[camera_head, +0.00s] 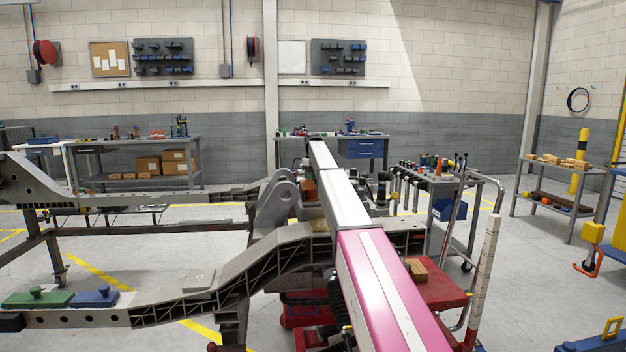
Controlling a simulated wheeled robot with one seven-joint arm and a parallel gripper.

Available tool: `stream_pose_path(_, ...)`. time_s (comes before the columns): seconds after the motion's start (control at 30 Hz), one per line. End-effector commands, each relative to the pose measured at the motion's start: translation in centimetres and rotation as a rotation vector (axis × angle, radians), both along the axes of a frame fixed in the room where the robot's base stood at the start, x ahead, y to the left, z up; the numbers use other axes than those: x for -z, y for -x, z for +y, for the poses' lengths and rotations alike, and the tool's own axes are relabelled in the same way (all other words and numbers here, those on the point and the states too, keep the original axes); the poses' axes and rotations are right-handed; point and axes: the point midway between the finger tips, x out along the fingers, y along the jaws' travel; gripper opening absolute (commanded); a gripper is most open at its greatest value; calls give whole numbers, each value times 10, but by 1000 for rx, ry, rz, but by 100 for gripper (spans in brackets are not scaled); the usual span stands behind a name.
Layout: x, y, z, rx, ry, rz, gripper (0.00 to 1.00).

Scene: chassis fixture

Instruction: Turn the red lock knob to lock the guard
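I cannot make out a red lock knob or a guard for certain. A small dark red ball (212,347) shows at the bottom edge, but I cannot tell what it belongs to. The grey chassis frame (285,250) spans the left and middle of the head view. My gripper is not in view.
A red cart (445,290) with a brown block stands right of the middle. Behind it is a tool cart (445,182). Workbenches (365,150) line the back wall, and a shelf (555,190) stands at the right. The floor at right is partly clear.

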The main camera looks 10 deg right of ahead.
Motion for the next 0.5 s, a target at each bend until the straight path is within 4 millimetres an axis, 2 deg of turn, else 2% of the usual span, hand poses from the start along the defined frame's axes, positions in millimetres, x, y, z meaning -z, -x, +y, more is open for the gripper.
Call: stream_pose_path(0.5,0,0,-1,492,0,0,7)
